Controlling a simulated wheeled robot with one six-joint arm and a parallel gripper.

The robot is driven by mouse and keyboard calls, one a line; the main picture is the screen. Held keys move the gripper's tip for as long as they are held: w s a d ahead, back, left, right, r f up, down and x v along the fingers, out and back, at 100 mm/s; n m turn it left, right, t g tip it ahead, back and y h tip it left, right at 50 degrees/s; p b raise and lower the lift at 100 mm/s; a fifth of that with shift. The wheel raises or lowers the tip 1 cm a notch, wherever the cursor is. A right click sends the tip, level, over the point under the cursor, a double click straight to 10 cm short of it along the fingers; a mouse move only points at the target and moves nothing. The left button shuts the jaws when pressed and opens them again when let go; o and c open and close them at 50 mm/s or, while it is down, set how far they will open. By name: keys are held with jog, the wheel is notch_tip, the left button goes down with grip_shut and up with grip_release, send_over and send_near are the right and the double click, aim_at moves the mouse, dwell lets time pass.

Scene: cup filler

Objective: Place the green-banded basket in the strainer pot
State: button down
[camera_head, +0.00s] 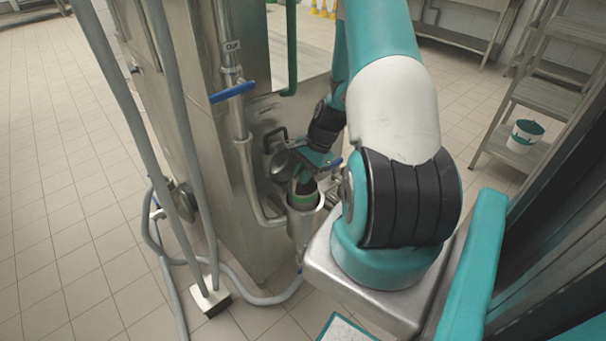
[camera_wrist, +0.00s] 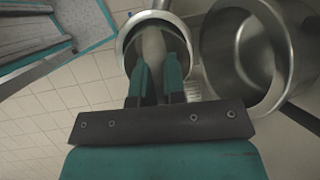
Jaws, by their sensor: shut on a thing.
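The green-banded basket (camera_head: 305,188) is a dark cylinder with a green band, at the mouth of a metal strainer pot (camera_head: 302,225) on the side of the steel machine. My gripper (camera_head: 304,172) is shut on the basket from above. The basket's lower part is hidden by the pot's rim. I cannot tell how deep it sits. In the wrist view my gripper's teal fingers (camera_wrist: 158,68) reach into a round metal opening, with a pale shape between them.
A larger open metal vessel (camera_wrist: 245,55) is right beside the round opening in the wrist view. The steel machine (camera_head: 240,190) has pipes and a blue-handled valve (camera_head: 232,92) close to my arm. Grey hoses (camera_head: 265,298) lie on the tiled floor. A white bucket (camera_head: 525,136) stands on the shelving at right.

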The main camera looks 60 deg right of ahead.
jog(key=shift+f+b, duration=0.3)
jog(key=shift+f, duration=0.3)
jog(key=c, duration=1.2)
grip_release()
jog(key=shift+r, duration=0.35)
jog(key=v, duration=1.2)
jog(key=shift+r+p, duration=0.25)
jog(key=shift+p, duration=0.15)
